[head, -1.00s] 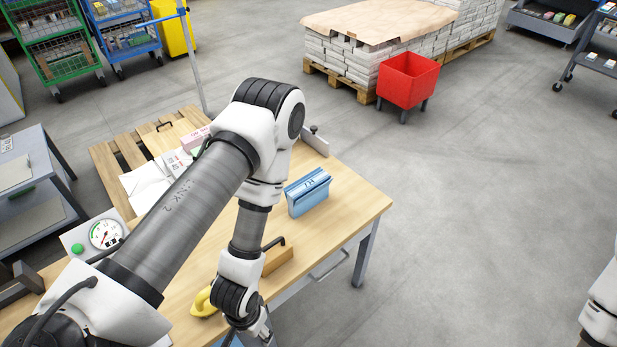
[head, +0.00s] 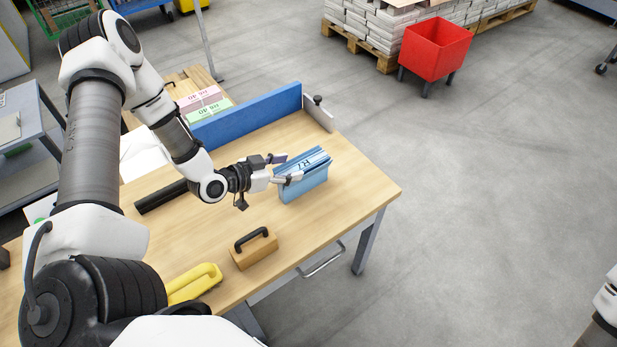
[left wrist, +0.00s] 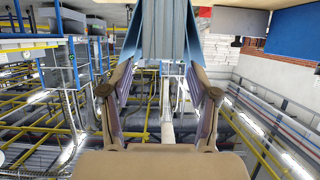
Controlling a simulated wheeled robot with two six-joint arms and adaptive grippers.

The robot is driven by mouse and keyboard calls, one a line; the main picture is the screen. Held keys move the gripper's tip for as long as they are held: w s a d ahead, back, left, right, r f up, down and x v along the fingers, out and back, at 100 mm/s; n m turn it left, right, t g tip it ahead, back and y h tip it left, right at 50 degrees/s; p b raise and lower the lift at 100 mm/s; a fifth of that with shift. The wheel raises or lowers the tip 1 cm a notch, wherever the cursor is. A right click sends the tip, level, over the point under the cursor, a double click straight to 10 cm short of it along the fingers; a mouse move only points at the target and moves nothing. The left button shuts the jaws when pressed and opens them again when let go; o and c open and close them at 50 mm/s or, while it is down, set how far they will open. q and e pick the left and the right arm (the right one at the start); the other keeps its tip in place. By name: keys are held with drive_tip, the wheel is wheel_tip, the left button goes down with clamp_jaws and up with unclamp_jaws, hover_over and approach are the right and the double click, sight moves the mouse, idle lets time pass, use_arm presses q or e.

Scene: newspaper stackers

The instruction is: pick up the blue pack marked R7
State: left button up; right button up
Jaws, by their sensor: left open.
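The blue pack (head: 310,186) marked R7 stands upright on the wooden table (head: 350,200) near its right end. My left gripper (head: 285,167) is open at the pack's left end, its fingers level with the pack's upper part. In the head view one finger shows on the far side and one overlaps the near side. In the left wrist view the pack (left wrist: 165,32) fills the top middle, just beyond and between the open fingertips of the gripper (left wrist: 163,78). I cannot tell whether either finger touches it. My right gripper is out of view.
A blue board (head: 245,117) runs along the back of the table, with a small metal upright (head: 318,113) at its right end. A wooden block with a black handle (head: 254,248) and a yellow tool (head: 194,283) lie nearer. A red bin (head: 435,48) stands beyond.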

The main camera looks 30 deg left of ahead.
sight(302, 165)
use_arm(q)
drive_tip(key=shift+w+d+f, duration=0.1)
drive_tip(key=shift+w+d, duration=0.1)
drive_tip(key=shift+d, duration=0.05)
drive_tip(key=x, duration=0.3)
drive_tip(key=f+b+x, duration=0.1)
drive_tip(key=shift+w+a, duration=0.2)
drive_tip(key=shift+w, duration=0.1)
drive_tip(key=shift+w+d+f, duration=0.1)
drive_tip(key=shift+w+d, duration=0.05)
drive_tip(key=shift+w, duration=0.1)
drive_tip(key=shift+s, duration=0.1)
clamp_jaws()
